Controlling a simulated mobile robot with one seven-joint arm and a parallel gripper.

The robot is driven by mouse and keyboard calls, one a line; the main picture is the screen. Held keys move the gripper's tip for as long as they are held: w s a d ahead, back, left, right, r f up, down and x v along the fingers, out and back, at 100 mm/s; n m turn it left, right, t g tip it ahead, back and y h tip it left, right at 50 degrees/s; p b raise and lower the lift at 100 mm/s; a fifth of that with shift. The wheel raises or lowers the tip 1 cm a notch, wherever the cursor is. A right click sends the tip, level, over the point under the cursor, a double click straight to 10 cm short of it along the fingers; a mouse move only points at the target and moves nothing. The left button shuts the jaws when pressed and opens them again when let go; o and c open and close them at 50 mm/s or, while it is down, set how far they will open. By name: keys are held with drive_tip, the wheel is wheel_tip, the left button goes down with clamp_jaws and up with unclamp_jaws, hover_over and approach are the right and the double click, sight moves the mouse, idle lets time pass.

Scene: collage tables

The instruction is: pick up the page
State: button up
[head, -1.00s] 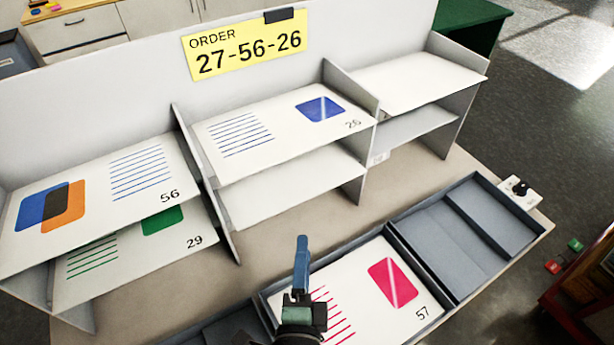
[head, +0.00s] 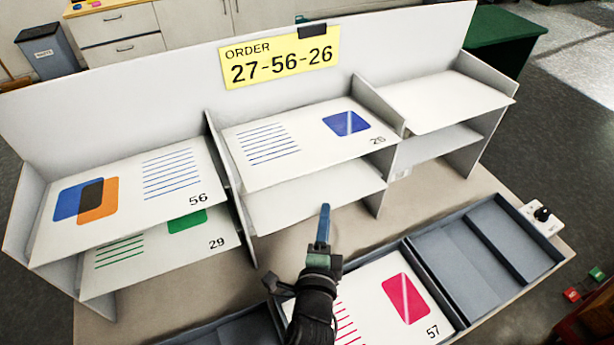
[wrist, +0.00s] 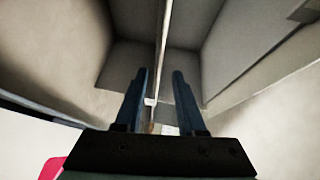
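My gripper (head: 323,215) is in front of the middle shelf column, over the near side of the table. The wrist view shows its two fingers (wrist: 160,90) apart, with nothing held; a thin shelf edge shows beyond the gap. Page 56 (head: 125,195), with blue and orange shapes, lies on the upper left shelf. Page 29 (head: 150,248), with a green shape, lies below it, partly hidden. Page 26 (head: 308,140), with a blue shape, lies on the upper middle shelf. Page 57 (head: 375,305), with a pink shape, lies in the tray, partly hidden by my arm.
A yellow sign (head: 279,58) reads "ORDER 27-56-26". The upper right shelf (head: 430,98) and lower middle shelf (head: 310,192) show no print. The tray's right compartments (head: 470,255) are empty. A white box with a black knob (head: 541,216) stands at the table's right end.

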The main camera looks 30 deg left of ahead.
drive_tip(key=shift+x, duration=1.05)
clamp_jaws()
idle(0.6)
